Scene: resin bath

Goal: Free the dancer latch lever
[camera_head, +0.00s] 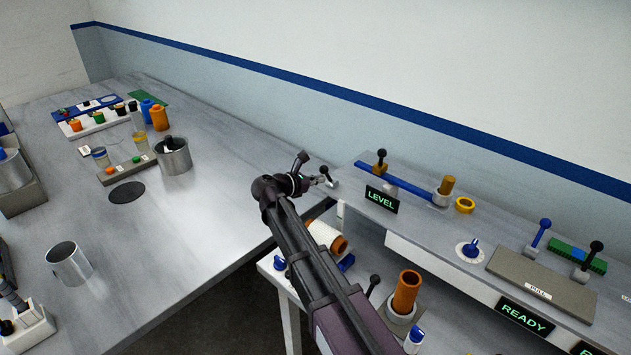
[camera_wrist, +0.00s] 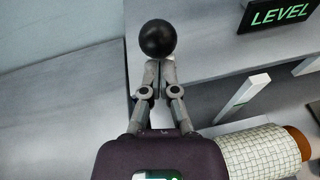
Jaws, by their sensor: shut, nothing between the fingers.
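A lever with a round black knob (camera_head: 324,171) stands at the left end of the raised grey deck. No label on it is readable, so I cannot tell for certain that it is the dancer latch lever. In the wrist view its black knob (camera_wrist: 157,39) is just beyond my fingertips and hides the lever's stem. My gripper (camera_head: 317,181) is beside this lever in the head view. In the wrist view my gripper (camera_wrist: 159,63) has its fingertips together, with nothing between them. I cannot tell whether the fingers touch the knob or stem.
A blue bar (camera_head: 398,184) lies along the deck, with another black-knobbed lever (camera_head: 380,157) at its far end. A LEVEL sign (camera_head: 381,200) is right of my gripper. A white mesh roll (camera_wrist: 262,153) is below. The left bench (camera_head: 190,220) has clear room.

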